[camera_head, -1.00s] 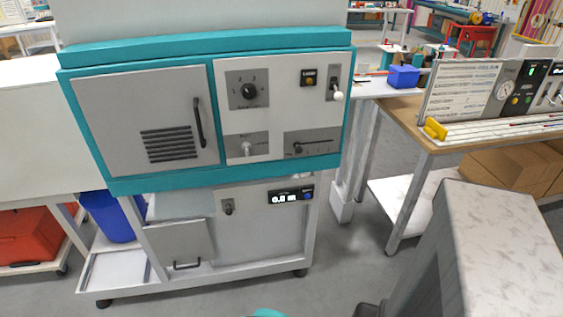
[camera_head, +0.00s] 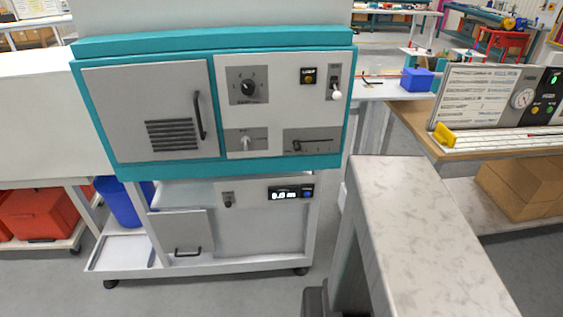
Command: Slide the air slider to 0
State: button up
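A teal-framed machine cabinet (camera_head: 210,105) stands ahead of me. At the lower right of its control panel is a dark grey plate with a horizontal slot and tick marks; a small dark slider knob (camera_head: 296,146) sits near the left end of the slot. I take this for the air slider, but its lettering is too small to read. My gripper is not in view, and nothing is seen touching the slider.
The panel also has a rotary dial (camera_head: 248,88), a lower-left knob (camera_head: 245,142), a button (camera_head: 309,77) and a toggle lever (camera_head: 336,92). A large marbled grey block (camera_head: 425,230) stands close at right. A wooden-topped bench (camera_head: 470,148) is behind it. Floor is clear before the cabinet.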

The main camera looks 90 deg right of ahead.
aim_at(297, 147)
jog(key=z, duration=0.25)
jog(key=i, duration=0.9)
jog(key=u, duration=0.55)
jog(key=k, duration=0.15)
jog(key=z, duration=2.7)
